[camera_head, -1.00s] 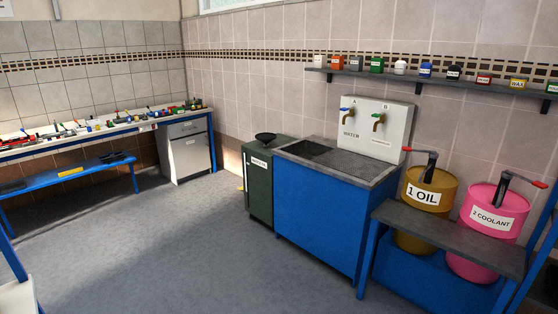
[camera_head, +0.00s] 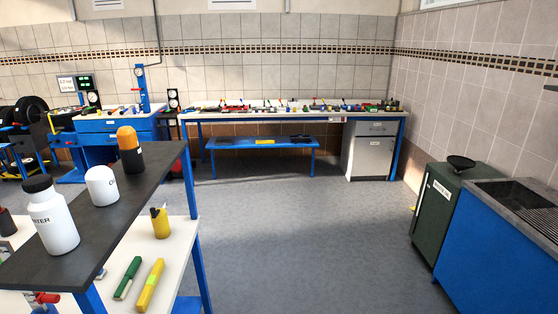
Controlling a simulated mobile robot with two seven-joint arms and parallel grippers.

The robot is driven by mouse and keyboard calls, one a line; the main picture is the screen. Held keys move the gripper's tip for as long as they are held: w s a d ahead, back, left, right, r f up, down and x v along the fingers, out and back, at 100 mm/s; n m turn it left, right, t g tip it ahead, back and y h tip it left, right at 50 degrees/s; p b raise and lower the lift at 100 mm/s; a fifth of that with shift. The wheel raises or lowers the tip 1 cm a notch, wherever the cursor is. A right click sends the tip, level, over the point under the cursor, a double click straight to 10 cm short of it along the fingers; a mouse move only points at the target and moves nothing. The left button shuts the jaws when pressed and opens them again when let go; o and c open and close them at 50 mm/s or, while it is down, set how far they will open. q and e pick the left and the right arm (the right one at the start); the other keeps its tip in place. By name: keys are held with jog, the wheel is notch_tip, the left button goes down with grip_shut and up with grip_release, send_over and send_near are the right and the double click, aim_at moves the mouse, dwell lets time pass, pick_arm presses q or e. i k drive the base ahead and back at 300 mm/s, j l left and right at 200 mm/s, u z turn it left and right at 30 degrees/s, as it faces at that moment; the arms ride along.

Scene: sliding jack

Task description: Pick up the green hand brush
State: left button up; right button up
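A green long object that looks like the green hand brush (camera_head: 128,278) lies on the white lower table top (camera_head: 172,242) at the lower left. It lies slantwise beside a yellow long object (camera_head: 150,286), with a small gap between them. Its fine detail is too small to make out. Neither of my grippers is in view.
A dark upper shelf (camera_head: 112,222) on blue posts stands over the white top, carrying white and orange-capped bottles. A yellow container (camera_head: 160,222) stands behind the brush. A long workbench (camera_head: 230,115) lines the back wall. A green cabinet (camera_head: 436,212) stands right. The middle floor is clear.

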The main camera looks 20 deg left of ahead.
aim_at(120, 294)
jog(key=i+u, duration=0.1)
jog(key=u, duration=0.3)
jog(key=i+l+u, duration=0.1)
jog(key=u, duration=0.3)
jog(key=i+l+u, duration=0.1)
jog(key=u, duration=0.3)
jog(key=l+u, duration=0.2)
jog(key=u, duration=0.15)
jog(key=i+l+u, duration=0.15)
jog(key=u, duration=0.3)
jog(key=i+l+u, duration=0.1)
jog(key=l+u, duration=0.3)
jog(key=i+l+u, duration=0.1)
jog(key=u, duration=0.35)
jog(key=l+u, duration=0.85)
jog(key=l, duration=0.2)
jog(key=i, duration=0.05)
